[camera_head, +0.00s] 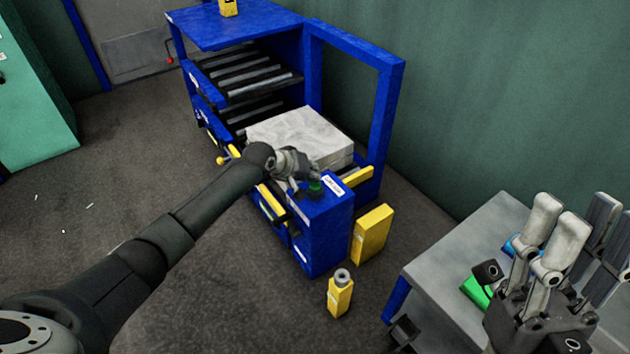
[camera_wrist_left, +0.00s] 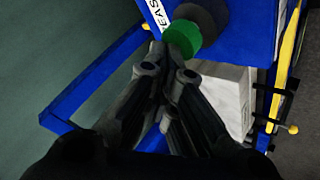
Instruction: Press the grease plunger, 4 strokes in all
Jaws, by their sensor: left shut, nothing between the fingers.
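The grease plunger (camera_head: 315,186) is a green cap on a dark collar, on top of the blue press's front cabinet (camera_head: 325,225), beside a white label. In the left wrist view the green plunger (camera_wrist_left: 183,38) is right at the fingertips. My left gripper (camera_head: 296,178) is shut and empty, its tips at or very near the plunger; the left wrist view shows the closed fingers (camera_wrist_left: 160,62). I cannot tell whether they touch it or how far it is pushed in. My right gripper (camera_head: 570,235) is at the lower right, over a grey table, with its fingers spread apart.
A pale block stack (camera_head: 300,134) lies on the press behind the plunger. A yellow box (camera_head: 372,234) and a yellow bottle (camera_head: 340,294) stand on the floor in front. The grey table (camera_head: 450,250) holds a green item (camera_head: 474,291).

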